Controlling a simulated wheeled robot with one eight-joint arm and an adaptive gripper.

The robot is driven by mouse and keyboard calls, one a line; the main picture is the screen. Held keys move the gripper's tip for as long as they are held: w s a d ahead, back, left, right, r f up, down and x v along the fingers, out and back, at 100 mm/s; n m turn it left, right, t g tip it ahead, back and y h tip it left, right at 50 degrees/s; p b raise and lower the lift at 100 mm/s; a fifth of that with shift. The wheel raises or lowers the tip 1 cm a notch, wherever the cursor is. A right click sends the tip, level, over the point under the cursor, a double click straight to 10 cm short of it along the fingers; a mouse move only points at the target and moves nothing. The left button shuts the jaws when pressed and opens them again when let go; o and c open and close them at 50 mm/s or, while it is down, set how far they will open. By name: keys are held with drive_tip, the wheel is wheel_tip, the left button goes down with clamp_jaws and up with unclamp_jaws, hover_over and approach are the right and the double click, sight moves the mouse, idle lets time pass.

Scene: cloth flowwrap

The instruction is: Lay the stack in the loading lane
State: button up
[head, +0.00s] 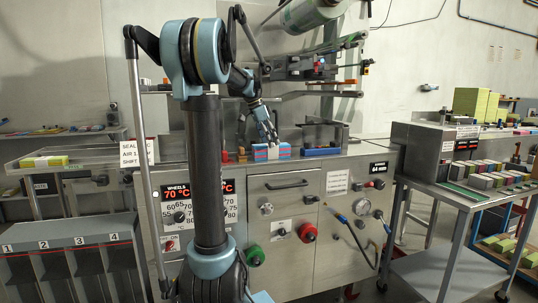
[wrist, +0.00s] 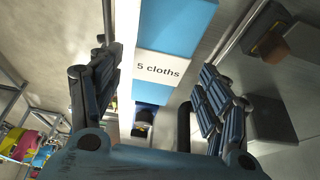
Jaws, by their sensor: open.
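The stack (head: 275,153) is a blue bundle with a white band, on the steel machine top in the head view. In the wrist view the stack (wrist: 166,68) lies ahead, its band printed "5 cloths". My gripper (head: 268,140) is pointed down, right at the stack. In the wrist view my gripper (wrist: 155,88) is open, with one finger on each side of the stack's near end. Gaps show beside the fingers, but contact is unclear.
Another blue object (head: 320,151) lies just right of the stack. A film roll (head: 312,12) and metal frame stand above and behind. A yellow-green bundle (head: 44,161) lies on the left shelf. A cart (head: 450,192) with several coloured blocks stands at right.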

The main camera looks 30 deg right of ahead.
drive_tip(key=shift+x, duration=2.15)
drive_tip(key=shift+a, duration=0.15)
drive_tip(key=c, duration=1.1)
